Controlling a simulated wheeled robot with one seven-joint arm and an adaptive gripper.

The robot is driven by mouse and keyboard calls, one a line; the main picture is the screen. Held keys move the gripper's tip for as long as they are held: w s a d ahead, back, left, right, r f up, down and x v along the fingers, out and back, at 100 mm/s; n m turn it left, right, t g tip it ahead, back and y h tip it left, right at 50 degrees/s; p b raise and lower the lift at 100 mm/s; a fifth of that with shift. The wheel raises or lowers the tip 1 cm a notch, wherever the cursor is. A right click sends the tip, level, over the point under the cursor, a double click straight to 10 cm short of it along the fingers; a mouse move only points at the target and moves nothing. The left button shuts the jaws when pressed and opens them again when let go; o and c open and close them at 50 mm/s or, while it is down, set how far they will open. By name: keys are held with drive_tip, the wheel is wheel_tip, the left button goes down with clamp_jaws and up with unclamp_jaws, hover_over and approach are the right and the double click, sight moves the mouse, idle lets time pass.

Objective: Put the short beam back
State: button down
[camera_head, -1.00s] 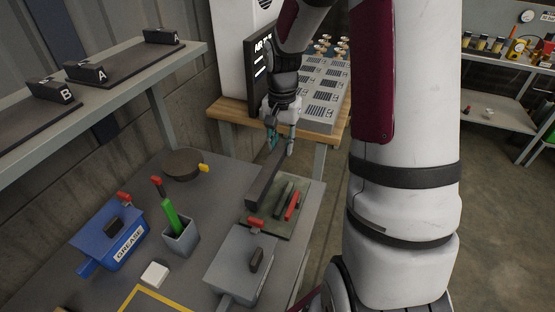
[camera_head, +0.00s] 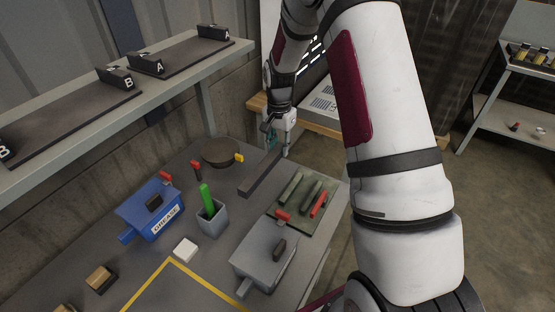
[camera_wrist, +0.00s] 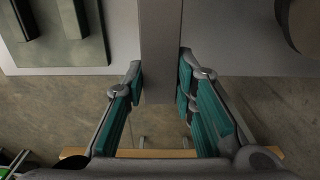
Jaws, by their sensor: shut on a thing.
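My gripper (camera_head: 278,145) is shut on a dark grey beam (camera_head: 262,180), near the beam's far end. The beam slants toward the near left, above or close to the table; I cannot tell the gap. In the wrist view the beam (camera_wrist: 160,40) runs between the teal fingers (camera_wrist: 160,88). On the shelf at upper left, two blocks marked A, the near A block (camera_head: 147,63) and the far A block (camera_head: 214,33), stand at the ends of a dark plate (camera_head: 180,52). Two B blocks, one (camera_head: 116,77) and another (camera_head: 5,150), stand on a longer plate (camera_head: 55,122).
The raised shelf edge (camera_head: 110,118) lies left of my gripper. On the table are a green mat (camera_head: 287,208) with bars, a grey box (camera_head: 262,262), a blue grease box (camera_head: 150,212), a cup (camera_head: 211,222) with a green-handled item, a round dark disc (camera_head: 220,152) and a white block (camera_head: 185,250).

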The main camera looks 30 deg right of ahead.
sight(279, 165)
drive_tip(key=shift+f, duration=2.1)
drive_tip(key=shift+f, duration=0.15)
drive_tip(key=c, duration=1.3)
unclamp_jaws()
